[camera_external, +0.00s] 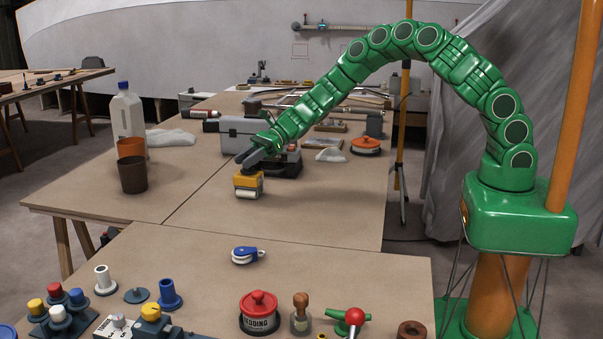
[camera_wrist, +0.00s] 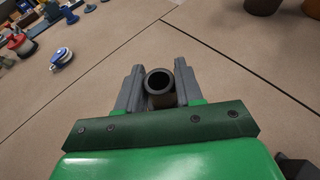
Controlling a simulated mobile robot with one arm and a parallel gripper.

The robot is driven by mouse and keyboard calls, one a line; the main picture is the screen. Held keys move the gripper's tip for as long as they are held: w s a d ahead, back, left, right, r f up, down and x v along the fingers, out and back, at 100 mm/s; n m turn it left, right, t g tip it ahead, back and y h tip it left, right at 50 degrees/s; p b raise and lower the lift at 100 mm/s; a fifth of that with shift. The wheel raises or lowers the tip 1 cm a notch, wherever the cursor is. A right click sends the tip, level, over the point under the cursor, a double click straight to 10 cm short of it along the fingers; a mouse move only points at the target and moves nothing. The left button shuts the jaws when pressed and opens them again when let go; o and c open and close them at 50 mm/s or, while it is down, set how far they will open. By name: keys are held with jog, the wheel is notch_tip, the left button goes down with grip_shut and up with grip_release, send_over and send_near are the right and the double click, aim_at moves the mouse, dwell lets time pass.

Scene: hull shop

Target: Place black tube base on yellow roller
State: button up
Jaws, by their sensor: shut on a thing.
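My gripper (camera_external: 247,157) reaches down over the middle of the table. In the wrist view its two grey fingers (camera_wrist: 159,88) are shut on a black tube (camera_wrist: 159,82), whose round open end faces the camera. The yellow roller (camera_external: 249,181), a yellow block with a white cylinder low on its front, shows directly below the fingertips in the outside view. The tube's lower part is hidden there, and I cannot tell whether it touches the roller. The roller does not show in the wrist view, where the gripper and tube block the area below.
A dark brown cup (camera_external: 132,176), an orange cup and a white bottle (camera_external: 127,112) stand to the left. A grey case (camera_external: 229,136) is close behind my gripper. Table right of the roller is clear.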

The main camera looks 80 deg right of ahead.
jog(key=shift+f, duration=0.3)
jog(key=o, duration=1.1)
jog(key=shift+c, duration=0.2)
jog(key=shift+r, duration=0.15)
jog(key=v, duration=1.2)
